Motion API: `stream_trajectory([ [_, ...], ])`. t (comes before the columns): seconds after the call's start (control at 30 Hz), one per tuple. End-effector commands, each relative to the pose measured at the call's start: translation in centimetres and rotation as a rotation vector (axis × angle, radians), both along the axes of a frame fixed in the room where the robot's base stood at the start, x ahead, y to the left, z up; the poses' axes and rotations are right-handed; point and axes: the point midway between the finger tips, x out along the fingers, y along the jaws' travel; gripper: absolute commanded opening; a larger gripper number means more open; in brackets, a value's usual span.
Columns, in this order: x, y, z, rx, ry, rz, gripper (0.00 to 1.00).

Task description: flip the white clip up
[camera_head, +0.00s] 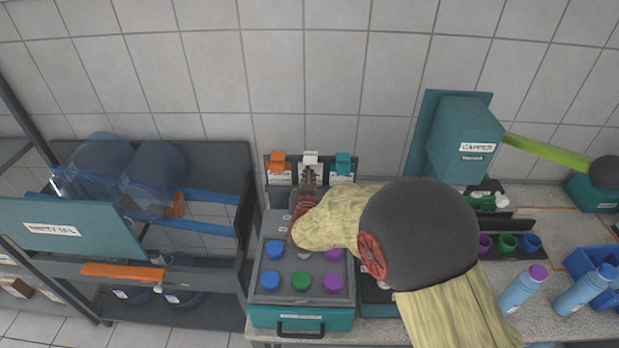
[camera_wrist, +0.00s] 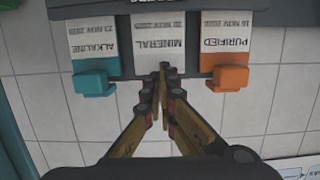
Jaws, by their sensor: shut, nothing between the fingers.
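The white clip (camera_head: 310,158) stands in the middle of a row of three clips on the rack at the wall, between an orange clip (camera_head: 278,160) and a teal clip (camera_head: 343,161). In the wrist view the teal clip (camera_wrist: 92,82) and the orange clip (camera_wrist: 228,78) flank the middle card (camera_wrist: 165,44), labelled MINERAL. The white clip is not clearly visible there, where my gripper covers its place. My gripper (camera_wrist: 164,72) is shut and empty, its tips at the lower edge of the MINERAL card. In the head view my gripper (camera_head: 309,172) is just below the white clip; contact is unclear.
A tray of coloured caps (camera_head: 302,260) sits in front of the rack under my arm. A teal capper machine (camera_head: 463,140) stands to the right. A shelf with large blue bottles (camera_head: 150,175) is at left. Blue bottles (camera_head: 520,290) stand at the right front.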

Motion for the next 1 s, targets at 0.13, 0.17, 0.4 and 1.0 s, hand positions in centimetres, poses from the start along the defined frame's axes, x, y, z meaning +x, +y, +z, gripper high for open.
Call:
stream_trajectory([
  [0.13,0.0,0.0,0.8,0.000,0.000,0.000,0.00],
  [0.17,0.0,0.0,1.0,0.000,0.000,0.000,0.00],
  [0.4,0.0,0.0,2.0,0.000,0.000,0.000,0.00],
  [1.0,0.0,0.0,4.7,0.000,0.001,0.000,0.00],
])
